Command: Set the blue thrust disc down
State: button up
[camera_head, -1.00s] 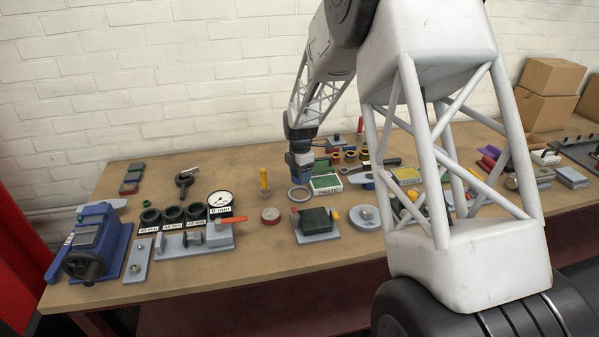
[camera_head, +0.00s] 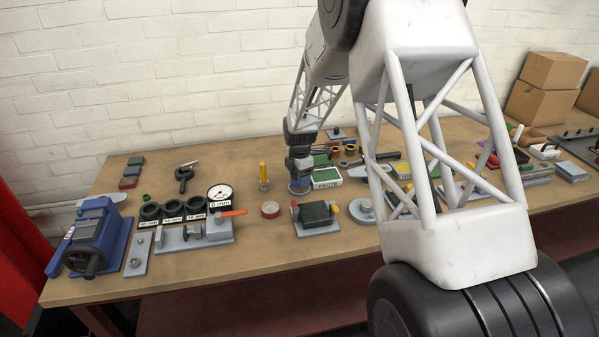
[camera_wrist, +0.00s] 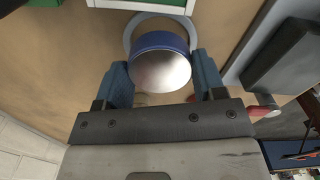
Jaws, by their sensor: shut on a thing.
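The blue thrust disc (camera_wrist: 162,65) has a blue rim and a bare silver face. In the wrist view it sits between the blue finger pads of my gripper (camera_wrist: 160,76), which is shut on it. A flat grey ring (camera_wrist: 129,34) shows on the table behind the disc, partly hidden by it. In the head view my gripper (camera_head: 299,172) points down over the ring's place, with the disc (camera_head: 299,189) low beneath it. I cannot tell whether the disc touches the ring or the table.
A white box with green contents (camera_head: 326,178) stands close on the right. A dark block on a grey base (camera_head: 316,215) is in front. Bare table lies around the tin.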

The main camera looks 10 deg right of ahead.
jog(key=shift+f, duration=0.3)
jog(key=shift+f, duration=0.25)
dwell(0.4)
jog(key=shift+f, duration=0.5)
jog(key=shift+f, duration=0.3)
dwell(0.5)
jog(key=o, duration=1.3)
jog(key=shift+r, duration=3.9)
